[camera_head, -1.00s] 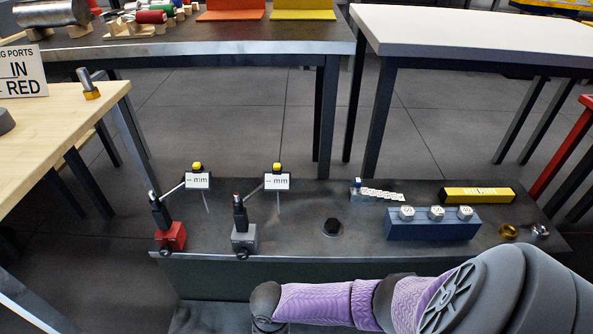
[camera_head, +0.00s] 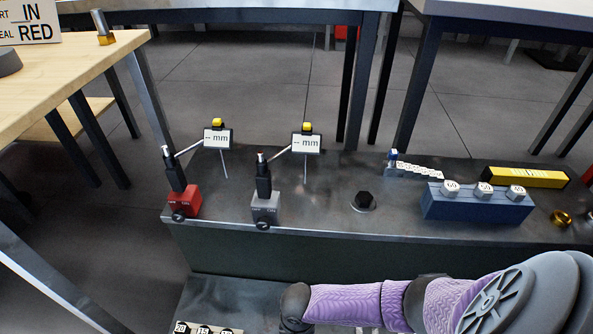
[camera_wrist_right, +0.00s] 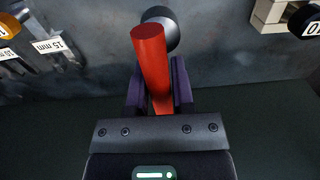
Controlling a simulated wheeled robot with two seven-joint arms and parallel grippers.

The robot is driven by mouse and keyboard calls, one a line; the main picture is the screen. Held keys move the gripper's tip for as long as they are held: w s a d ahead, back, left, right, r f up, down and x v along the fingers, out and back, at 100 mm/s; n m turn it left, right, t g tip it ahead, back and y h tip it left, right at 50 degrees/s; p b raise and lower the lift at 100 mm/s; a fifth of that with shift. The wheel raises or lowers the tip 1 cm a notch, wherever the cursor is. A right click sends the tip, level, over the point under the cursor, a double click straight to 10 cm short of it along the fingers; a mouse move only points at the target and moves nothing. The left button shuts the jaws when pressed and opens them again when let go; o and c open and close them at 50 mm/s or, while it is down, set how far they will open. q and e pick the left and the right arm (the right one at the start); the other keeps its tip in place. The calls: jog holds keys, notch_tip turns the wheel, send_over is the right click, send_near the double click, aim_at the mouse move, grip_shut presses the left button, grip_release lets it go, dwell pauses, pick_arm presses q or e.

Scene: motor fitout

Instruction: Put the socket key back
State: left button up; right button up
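My right gripper (camera_wrist_right: 159,92) shows in the right wrist view with its dark purple fingers on either side of a red round bar, the socket key (camera_wrist_right: 151,62). The fingers appear closed against it. One blunt end of the red bar points up toward the camera; its lower end is hidden between the fingers. In the head view my right arm reaches in from the lower right, and its gripper is below the picture. My left gripper is in neither view.
In the head view a low dark bench (camera_head: 330,215) carries a red gauge stand (camera_head: 185,202), a grey gauge stand (camera_head: 265,208), a black hex piece (camera_head: 364,201) and a blue block (camera_head: 478,207) with numbered sockets. Numbered pieces (camera_head: 205,329) lie at the bottom edge.

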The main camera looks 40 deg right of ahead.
jog(key=o, duration=0.3)
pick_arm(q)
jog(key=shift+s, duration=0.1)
pick_arm(e)
jog(key=shift+o, duration=0.2)
jog(key=shift+r, duration=0.1)
notch_tip(320, 180, up, 4)
jog(key=p, duration=0.3)
jog(key=shift+w+r+p, duration=0.1)
jog(key=shift+r+p, duration=0.05)
jog(key=shift+p, duration=0.15)
notch_tip(320, 180, up, 8)
jog(key=p, duration=0.6)
jog(key=s+d+f+n, duration=0.3)
jog(key=s+f+n, duration=0.2)
jog(key=s+f, duration=0.7)
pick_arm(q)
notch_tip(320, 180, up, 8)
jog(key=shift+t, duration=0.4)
pick_arm(e)
jog(key=s+n+g+h, duration=0.1)
jog(key=s+n, duration=0.6)
jog(key=s, duration=2)
jog(key=shift+s+f+n+g, duration=0.25)
jog(key=shift+n+g, duration=0.15)
jog(key=shift+g, duration=0.5)
